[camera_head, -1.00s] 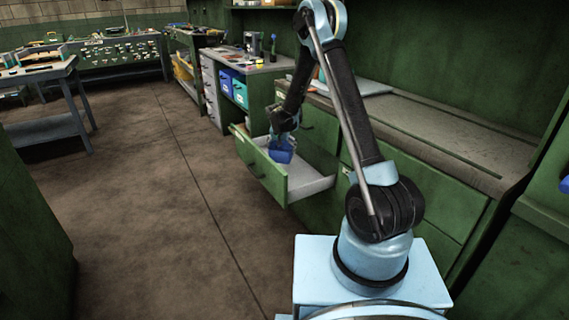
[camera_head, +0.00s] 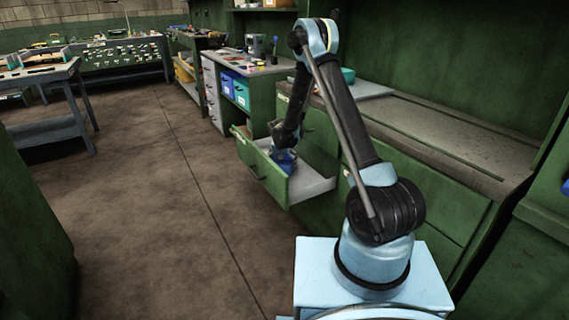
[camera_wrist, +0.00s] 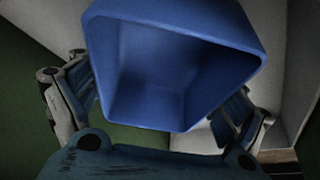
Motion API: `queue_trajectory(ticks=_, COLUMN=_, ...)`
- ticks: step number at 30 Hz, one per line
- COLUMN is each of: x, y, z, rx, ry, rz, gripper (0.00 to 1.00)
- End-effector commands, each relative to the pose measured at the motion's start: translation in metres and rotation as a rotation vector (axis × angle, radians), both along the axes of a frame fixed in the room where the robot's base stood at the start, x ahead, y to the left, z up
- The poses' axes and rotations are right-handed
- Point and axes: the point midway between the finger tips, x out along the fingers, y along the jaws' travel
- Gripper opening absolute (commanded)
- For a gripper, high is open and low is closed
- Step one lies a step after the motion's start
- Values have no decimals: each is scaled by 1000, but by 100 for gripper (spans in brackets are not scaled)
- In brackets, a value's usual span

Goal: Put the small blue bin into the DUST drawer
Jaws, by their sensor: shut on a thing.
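The small blue bin (camera_wrist: 175,75) fills the upper middle of the wrist view, its open mouth facing the camera. My gripper (camera_wrist: 165,110) is shut on it, with one finger at each side. In the head view the bin (camera_head: 284,160) shows as a small blue patch at the end of my arm, inside the outline of an open green drawer (camera_head: 262,178). The drawer has a pale floor, bare at its right. My gripper (camera_head: 285,150) is small and dark there. I cannot tell whether the bin touches the drawer floor. No drawer label is readable.
The drawer juts from a green cabinet under a long worktop (camera_head: 440,140). A teal object (camera_head: 348,75) stands on the worktop behind my arm. A neighbouring bench holds blue and teal bins (camera_head: 241,93). The floor (camera_head: 130,210) left of the drawer is clear.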

Motion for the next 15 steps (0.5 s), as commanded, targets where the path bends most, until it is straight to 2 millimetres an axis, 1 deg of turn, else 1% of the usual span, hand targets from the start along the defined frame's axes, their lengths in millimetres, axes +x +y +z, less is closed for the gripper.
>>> queue_trajectory(ticks=1, x=0, y=0, z=-1, rx=0, ry=0, rz=0, gripper=96)
queue_trajectory(ticks=2, x=0, y=0, z=-1, rx=0, ry=0, rz=0, gripper=100)
queue_trajectory(ticks=15, x=0, y=0, z=1, rx=0, ry=0, rz=0, gripper=100)
